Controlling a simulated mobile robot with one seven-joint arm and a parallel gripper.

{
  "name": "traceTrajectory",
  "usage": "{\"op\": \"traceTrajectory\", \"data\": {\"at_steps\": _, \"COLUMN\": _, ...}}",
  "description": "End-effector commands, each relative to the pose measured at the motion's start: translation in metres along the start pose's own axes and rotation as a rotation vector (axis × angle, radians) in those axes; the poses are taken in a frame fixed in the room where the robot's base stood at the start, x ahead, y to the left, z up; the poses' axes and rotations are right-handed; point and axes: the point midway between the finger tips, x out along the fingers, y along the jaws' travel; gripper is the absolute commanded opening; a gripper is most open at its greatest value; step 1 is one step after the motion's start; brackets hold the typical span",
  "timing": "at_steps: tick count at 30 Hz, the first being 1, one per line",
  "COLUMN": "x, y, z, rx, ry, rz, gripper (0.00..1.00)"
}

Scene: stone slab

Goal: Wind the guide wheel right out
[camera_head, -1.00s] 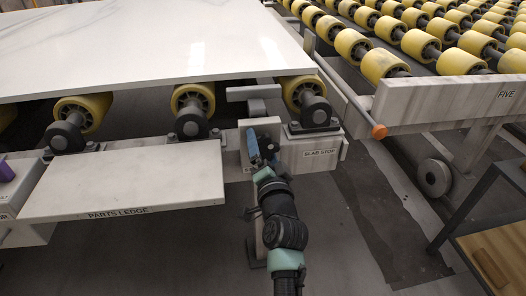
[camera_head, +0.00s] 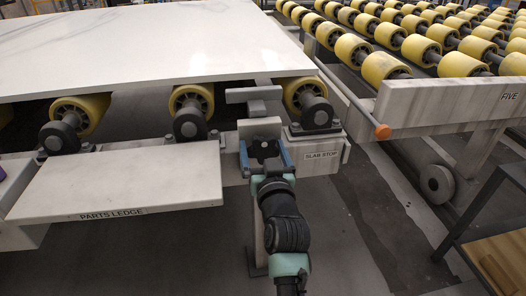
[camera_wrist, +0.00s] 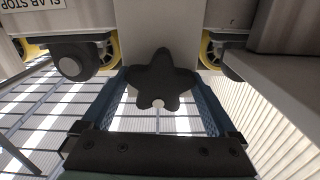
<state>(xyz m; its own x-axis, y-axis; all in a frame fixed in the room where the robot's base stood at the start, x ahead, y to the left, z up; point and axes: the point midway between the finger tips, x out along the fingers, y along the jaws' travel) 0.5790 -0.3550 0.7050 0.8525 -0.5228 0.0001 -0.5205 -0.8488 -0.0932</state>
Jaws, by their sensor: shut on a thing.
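The guide wheel (camera_wrist: 160,78) is a dark, star-shaped knob with rounded lobes, in the middle of the wrist view. In the head view it shows as a dark shape (camera_head: 262,147) in front of a pale block (camera_head: 259,127), beside the SLAB STOP label (camera_head: 320,155). My gripper (camera_head: 265,154) reaches it from the front, with one blue finger on its left and one on its right. The gripper is shut on the wheel. The fingers partly hide the wheel's sides in the head view.
The pale slab (camera_head: 150,45) lies on yellow rollers above and behind. The parts ledge (camera_head: 120,185) juts out left of my gripper. A bar with an orange end (camera_head: 382,131) and a second roller table (camera_head: 450,98) stand right. The floor between is open.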

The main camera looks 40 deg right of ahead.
Motion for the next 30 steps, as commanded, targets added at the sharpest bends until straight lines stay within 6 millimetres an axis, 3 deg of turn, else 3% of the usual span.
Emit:
{"op": "traceTrajectory", "data": {"at_steps": 9, "x": 0.0003, "y": 0.0004, "z": -0.0009, "rx": -0.097, "ry": 0.002, "rz": 0.001, "gripper": 0.38}}
{"op": "traceTrajectory", "data": {"at_steps": 23, "x": 0.0003, "y": 0.0001, "z": -0.0010, "rx": -0.112, "ry": 0.002, "rz": 0.001, "gripper": 0.38}}
{"op": "traceTrajectory", "data": {"at_steps": 24, "x": 0.0003, "y": 0.0001, "z": -0.0010, "rx": -0.112, "ry": 0.002, "rz": 0.001, "gripper": 0.95}}
{"op": "traceTrajectory", "data": {"at_steps": 25, "x": 0.0003, "y": 0.0002, "z": -0.0009, "rx": -0.112, "ry": 0.002, "rz": 0.001, "gripper": 1.00}}
{"op": "traceTrajectory", "data": {"at_steps": 30, "x": 0.0002, "y": 0.0001, "z": -0.0006, "rx": -0.110, "ry": 0.001, "rz": 0.000, "gripper": 1.00}}
